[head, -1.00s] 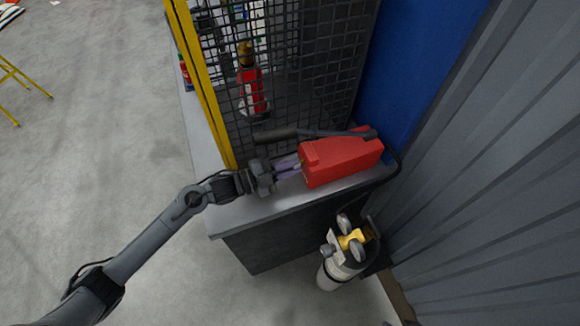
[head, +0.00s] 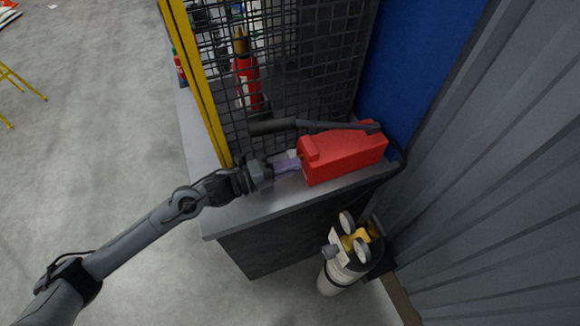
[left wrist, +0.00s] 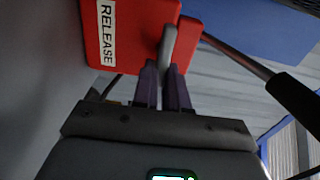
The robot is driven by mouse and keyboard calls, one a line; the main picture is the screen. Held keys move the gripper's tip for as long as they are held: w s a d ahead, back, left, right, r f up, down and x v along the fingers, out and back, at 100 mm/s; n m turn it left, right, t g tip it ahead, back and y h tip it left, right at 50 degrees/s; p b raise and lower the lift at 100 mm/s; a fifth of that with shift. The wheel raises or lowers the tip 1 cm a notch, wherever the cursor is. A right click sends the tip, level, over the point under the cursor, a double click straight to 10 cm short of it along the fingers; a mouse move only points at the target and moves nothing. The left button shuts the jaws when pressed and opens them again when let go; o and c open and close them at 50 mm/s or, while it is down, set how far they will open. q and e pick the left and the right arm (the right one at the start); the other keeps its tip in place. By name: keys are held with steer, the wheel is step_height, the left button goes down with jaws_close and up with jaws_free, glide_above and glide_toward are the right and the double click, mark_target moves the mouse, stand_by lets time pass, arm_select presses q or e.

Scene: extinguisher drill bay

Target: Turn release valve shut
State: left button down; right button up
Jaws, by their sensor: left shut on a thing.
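The red pump box (head: 343,152) lies on the grey bench top, and its face with the RELEASE label (left wrist: 107,32) shows in the left wrist view. The release valve shows there as a grey lever (left wrist: 168,50) on the red face. My left gripper (head: 285,164) is at the box's left end. In the left wrist view its purple fingers (left wrist: 163,88) are shut on the valve lever. In the head view the fingers hide most of the valve. My right gripper is not in view.
A black-gripped pump handle (head: 275,126) runs above the box. A wire mesh guard with a yellow post (head: 197,85) stands behind my left gripper. A red extinguisher (head: 246,78) is behind the mesh. A grey cylinder with gauges (head: 345,262) stands below the bench, beside the corrugated wall (head: 480,200).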

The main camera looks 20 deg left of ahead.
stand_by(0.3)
arm_select(q)
steer(key=c, duration=1.2)
jaws_free()
steer(key=shift+o, duration=0.2)
steer(key=shift+s+a, duration=0.1)
steer(key=shift+a, duration=0.05)
steer(key=v, duration=1)
steer(key=shift+s+a+p, duration=0.15)
steer(key=shift+s+p, duration=0.05)
steer(key=shift+p, duration=0.2)
steer(key=shift+a, duration=0.1)
